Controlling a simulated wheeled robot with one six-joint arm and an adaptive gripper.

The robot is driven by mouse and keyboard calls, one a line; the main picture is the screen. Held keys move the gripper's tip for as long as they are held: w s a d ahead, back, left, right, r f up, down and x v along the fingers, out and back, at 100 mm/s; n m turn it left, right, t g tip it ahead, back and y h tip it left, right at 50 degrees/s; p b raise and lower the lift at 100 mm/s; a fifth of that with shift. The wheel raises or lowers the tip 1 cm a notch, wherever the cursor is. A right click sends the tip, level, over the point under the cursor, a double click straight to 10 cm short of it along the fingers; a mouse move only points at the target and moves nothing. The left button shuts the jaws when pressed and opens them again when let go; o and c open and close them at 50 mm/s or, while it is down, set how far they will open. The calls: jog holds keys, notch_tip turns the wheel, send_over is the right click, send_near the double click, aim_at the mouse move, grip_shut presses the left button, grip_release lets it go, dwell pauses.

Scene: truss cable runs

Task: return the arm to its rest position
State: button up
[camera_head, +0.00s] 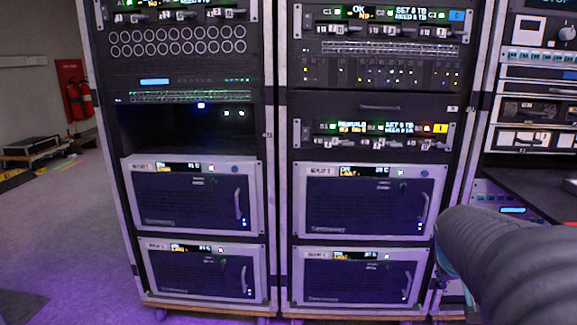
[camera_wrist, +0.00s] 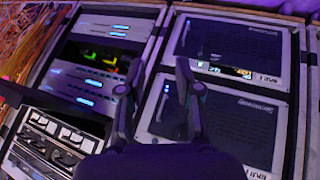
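My arm (camera_head: 515,262) shows as a thick dark grey link at the lower right of the head view, in front of the right-hand racks. Its gripper is out of that view. In the wrist view my gripper (camera_wrist: 156,76) has its two dark fingers spread apart, with nothing between them. Beyond the fingers are rack fronts, seen tilted. I cannot tell the exact distance to them.
Two equipment racks hold handled units, such as the upper left unit (camera_head: 190,197) and upper right unit (camera_head: 363,202). A dark shelf (camera_head: 535,190) juts out at right. Red extinguishers (camera_head: 78,100) hang at far left. Floor (camera_head: 70,225) at left is mostly clear.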

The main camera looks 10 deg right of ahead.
jog(key=s+a+r+n+y+p, duration=0.1)
jog(key=s+a, duration=0.4)
jog(key=a, duration=0.8)
jog(key=s+a+r+n+t+y+p, duration=0.1)
jog(key=s+a+r+y+p, duration=0.3)
jog(key=a, duration=0.9)
jog(key=shift+s+a+r+n+y+p, duration=0.2)
jog(key=shift+s+a+n+y+p, duration=0.15)
jog(key=shift+s+n+p, duration=0.3)
